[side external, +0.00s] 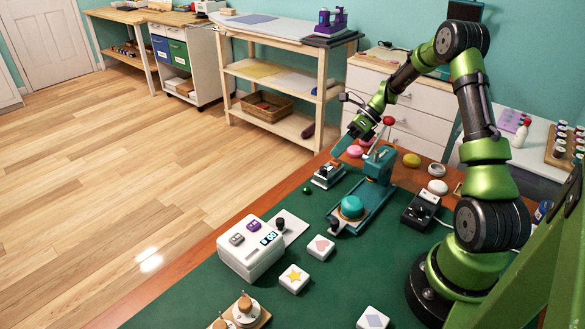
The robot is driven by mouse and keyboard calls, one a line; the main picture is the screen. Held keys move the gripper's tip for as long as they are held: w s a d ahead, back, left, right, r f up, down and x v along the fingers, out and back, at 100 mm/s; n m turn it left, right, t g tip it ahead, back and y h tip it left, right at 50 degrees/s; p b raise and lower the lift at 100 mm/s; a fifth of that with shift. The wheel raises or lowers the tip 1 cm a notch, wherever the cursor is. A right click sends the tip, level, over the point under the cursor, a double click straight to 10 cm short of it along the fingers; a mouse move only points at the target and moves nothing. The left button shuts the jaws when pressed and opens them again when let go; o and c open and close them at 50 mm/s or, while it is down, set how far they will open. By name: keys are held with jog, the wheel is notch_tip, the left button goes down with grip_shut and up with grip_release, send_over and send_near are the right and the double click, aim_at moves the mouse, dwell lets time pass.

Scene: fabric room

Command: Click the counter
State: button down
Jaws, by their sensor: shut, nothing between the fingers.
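My gripper (338,152) is shut and empty, pointing down and left at the far edge of the green mat. Just below it is a small silver and black device (327,176) on a dark base. It may be the counter, but it is too small to read. I cannot tell whether the fingertips touch it.
A teal press (378,165) with a red knob and a round teal piece stands right of the device. A black box (420,208) is farther right. White tiles with a star (294,278), pink shape (320,247) and diamond (373,318) lie in front. Bare green mat (340,285) shows between them.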

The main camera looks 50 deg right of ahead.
jog(key=shift+f, duration=0.1)
jog(key=shift+f, duration=0.35)
jog(key=shift+r, duration=0.45)
jog(key=shift+r, duration=3)
